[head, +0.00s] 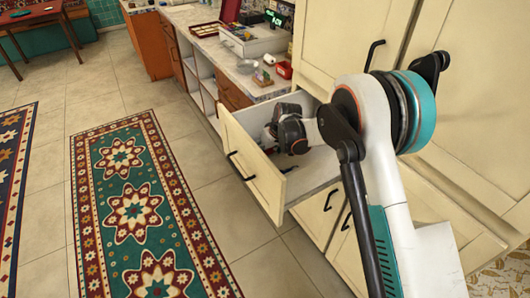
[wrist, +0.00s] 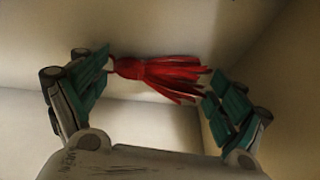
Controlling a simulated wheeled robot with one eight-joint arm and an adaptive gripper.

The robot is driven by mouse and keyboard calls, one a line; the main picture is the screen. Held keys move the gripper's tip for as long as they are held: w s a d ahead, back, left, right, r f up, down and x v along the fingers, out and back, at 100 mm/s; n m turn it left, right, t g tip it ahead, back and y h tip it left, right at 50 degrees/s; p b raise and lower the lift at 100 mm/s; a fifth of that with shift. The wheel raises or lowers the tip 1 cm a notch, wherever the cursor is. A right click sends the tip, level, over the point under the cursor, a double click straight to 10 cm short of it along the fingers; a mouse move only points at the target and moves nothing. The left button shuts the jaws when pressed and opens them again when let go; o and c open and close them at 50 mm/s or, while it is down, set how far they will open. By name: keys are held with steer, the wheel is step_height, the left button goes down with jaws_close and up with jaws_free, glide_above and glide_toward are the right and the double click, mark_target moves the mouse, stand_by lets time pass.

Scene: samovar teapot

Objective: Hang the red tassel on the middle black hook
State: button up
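The red tassel (wrist: 160,72) lies on the pale drawer floor in the wrist view, its loop and knot at left and its strands fanned to the right. My gripper (wrist: 156,80) is open, with its teal-padded fingers apart on either side of the tassel. The loop end is close to the left finger and the strand tips are close to the right finger; I cannot tell whether they touch. In the head view my gripper (head: 274,136) is down inside the open drawer (head: 258,172), and the tassel is hidden there. I cannot make out the black hooks.
The drawer's walls surround my gripper closely. Tall cream cabinets (head: 460,130) with black handles stand at right. Patterned rugs (head: 135,205) cover the floor at left.

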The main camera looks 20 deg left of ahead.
stand_by(0.4)
steer(key=shift+f, duration=0.2)
steer(key=p+v, duration=0.5)
steer(key=v, duration=0.9)
steer(key=shift+w+a, duration=0.2)
steer(key=shift+w, duration=0.1)
